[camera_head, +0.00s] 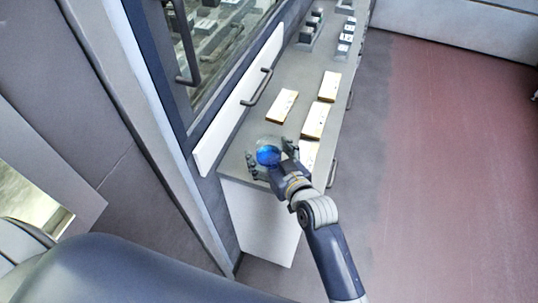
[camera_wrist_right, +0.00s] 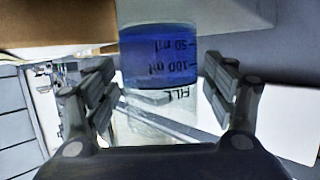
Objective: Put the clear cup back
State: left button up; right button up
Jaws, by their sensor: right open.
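A clear cup (camera_head: 267,155) with blue liquid stands at the near end of the grey counter (camera_head: 262,130). My right gripper (camera_head: 271,152) is open, with one finger on each side of the cup. In the right wrist view the cup (camera_wrist_right: 158,60) appears upside down, with volume marks and the word FILL on its wall. The fingers of the right gripper (camera_wrist_right: 160,92) stand apart, with visible gaps to the cup wall. My left gripper is in neither view.
Several flat boxes with white tops (camera_head: 315,120) lie on the counter beyond the cup. Dark racks (camera_head: 310,29) of small blocks stand farther back. A glass-fronted cabinet with a dark handle (camera_head: 184,45) stands at the left. The reddish floor (camera_head: 450,150) is clear.

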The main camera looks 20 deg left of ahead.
jog(key=c, duration=1.3)
jog(key=shift+c, duration=0.3)
jog(key=shift+r, duration=0.2)
